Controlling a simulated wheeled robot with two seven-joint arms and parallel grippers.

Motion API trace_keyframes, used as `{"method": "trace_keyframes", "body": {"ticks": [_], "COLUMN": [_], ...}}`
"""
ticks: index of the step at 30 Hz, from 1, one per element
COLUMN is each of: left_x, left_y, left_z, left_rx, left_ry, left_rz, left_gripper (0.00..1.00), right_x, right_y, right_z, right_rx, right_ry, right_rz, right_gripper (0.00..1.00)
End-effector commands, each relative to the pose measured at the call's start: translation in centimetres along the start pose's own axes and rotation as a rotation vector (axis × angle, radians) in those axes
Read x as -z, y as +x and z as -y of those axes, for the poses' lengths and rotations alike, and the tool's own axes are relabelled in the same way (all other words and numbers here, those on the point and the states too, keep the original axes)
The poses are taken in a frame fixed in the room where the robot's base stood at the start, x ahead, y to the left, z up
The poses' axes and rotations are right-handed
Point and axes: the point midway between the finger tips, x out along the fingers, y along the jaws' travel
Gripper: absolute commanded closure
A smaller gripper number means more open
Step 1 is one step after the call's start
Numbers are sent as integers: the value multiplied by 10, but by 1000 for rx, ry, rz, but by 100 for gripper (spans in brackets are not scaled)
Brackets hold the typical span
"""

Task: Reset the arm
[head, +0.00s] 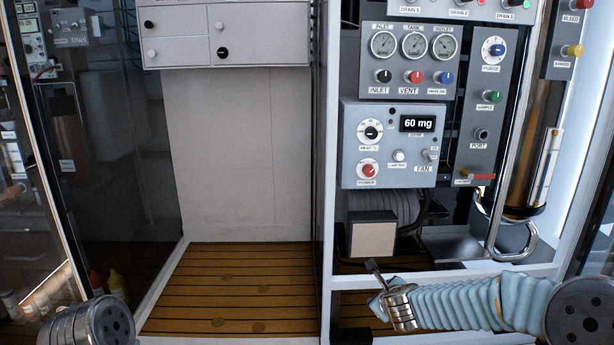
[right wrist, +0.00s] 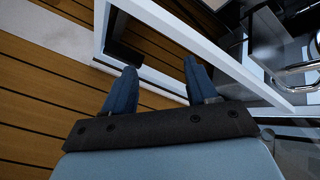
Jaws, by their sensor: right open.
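My right gripper (right wrist: 160,64) shows in the right wrist view with its two blue fingers spread apart and nothing between them. It is in front of a white frame corner, with wood-slat flooring beyond. In the head view my right arm (head: 480,303) enters from the right, with a pale blue ribbed sleeve and a metal cuff, in front of the panel's lower white bar. Its fingers cannot be made out clearly there. A round joint of my left arm (head: 95,325) shows at the bottom left; my left gripper is out of the picture.
A grey control box (head: 393,145) with a "60 mg" display hangs in the white frame (head: 470,274), below three gauges. A bent metal handle (head: 517,245) sticks out at the right. A square beige block (head: 373,240) is below the box. Wood-slat floor (head: 235,285) lies clear at centre left.

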Motion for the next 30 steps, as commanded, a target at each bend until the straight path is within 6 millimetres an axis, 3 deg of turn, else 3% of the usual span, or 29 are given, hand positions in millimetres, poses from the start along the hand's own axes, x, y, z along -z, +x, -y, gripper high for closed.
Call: {"method": "trace_keyframes", "body": {"ticks": [1,3,7,12,18,20,21,30], "left_x": [0,0,0,0,0,0,0,-2], "left_y": [0,0,0,0,0,0,-24,-101], "left_z": [0,0,0,0,0,0,-9,-41], "left_rx": [0,0,0,0,0,0,0,-2], "left_ry": [0,0,0,0,0,0,0,9], "left_rz": [0,0,0,0,0,0,2,6], "left_gripper": [57,57,57,57,57,57,57,57], "right_x": [31,70,141,214,270,284,264,213], "right_y": [13,22,17,-20,-81,-102,-112,-161], "right_z": [-36,-83,-170,-260,-333,-351,-332,-288], "right_rx": [-71,-173,-393,-643,-842,-884,-867,-867], "right_ry": [-195,-479,-969,-1449,-1810,-1891,-1890,-1889], "right_rz": [-27,-33,37,251,591,708,692,693], "right_gripper": [43,43,43,43,43,43,43,43]}}
